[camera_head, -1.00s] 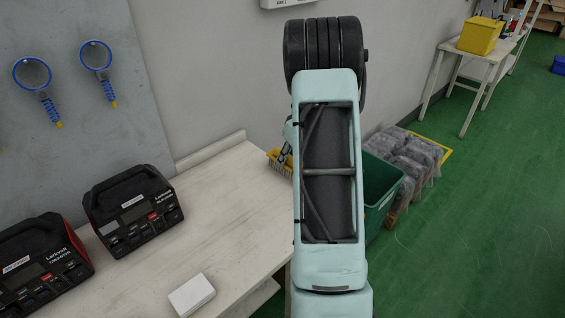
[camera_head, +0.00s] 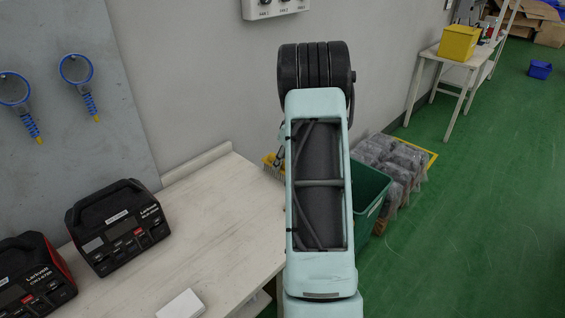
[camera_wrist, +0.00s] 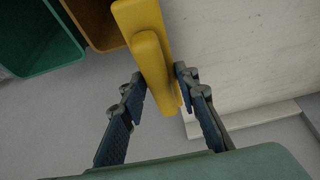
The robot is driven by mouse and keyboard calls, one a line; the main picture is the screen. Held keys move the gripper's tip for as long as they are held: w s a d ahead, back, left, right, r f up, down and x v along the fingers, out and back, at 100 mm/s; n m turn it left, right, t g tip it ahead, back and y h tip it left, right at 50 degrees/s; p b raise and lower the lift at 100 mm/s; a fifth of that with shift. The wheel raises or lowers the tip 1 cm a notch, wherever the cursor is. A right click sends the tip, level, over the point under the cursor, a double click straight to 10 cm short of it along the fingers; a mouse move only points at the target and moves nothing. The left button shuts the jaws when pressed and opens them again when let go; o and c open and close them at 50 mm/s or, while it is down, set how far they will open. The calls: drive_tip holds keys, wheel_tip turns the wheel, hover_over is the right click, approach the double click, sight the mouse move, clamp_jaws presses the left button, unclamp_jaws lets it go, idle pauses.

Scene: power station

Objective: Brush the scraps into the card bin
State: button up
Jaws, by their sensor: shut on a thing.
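A yellow brush (camera_head: 271,166) with pale bristles shows at the far right corner of the pale worktop (camera_head: 205,215), by the wall. In the wrist view my gripper (camera_wrist: 158,80) is shut on the yellow brush (camera_wrist: 153,60), its dark fingers on either side. The head view shows only a small part of my gripper (camera_head: 281,152); my arm covers most of it. A brown bin (camera_wrist: 98,22), likely the card bin, stands beside a green bin (camera_wrist: 42,38) off the worktop's edge. I see no scraps; whether the bristles touch the worktop is unclear.
The green bin (camera_head: 371,190) is partly behind my arm, with grey bagged goods (camera_head: 392,160) beyond it. Two black power units (camera_head: 118,228) and a white box (camera_head: 181,304) stand on the worktop. The green floor at right is open.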

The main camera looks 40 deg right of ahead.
drive_tip(key=shift+r, duration=0.1)
drive_tip(key=shift+r+p, duration=1.55)
drive_tip(key=shift+r, duration=1.95)
drive_tip(key=shift+f, duration=0.1)
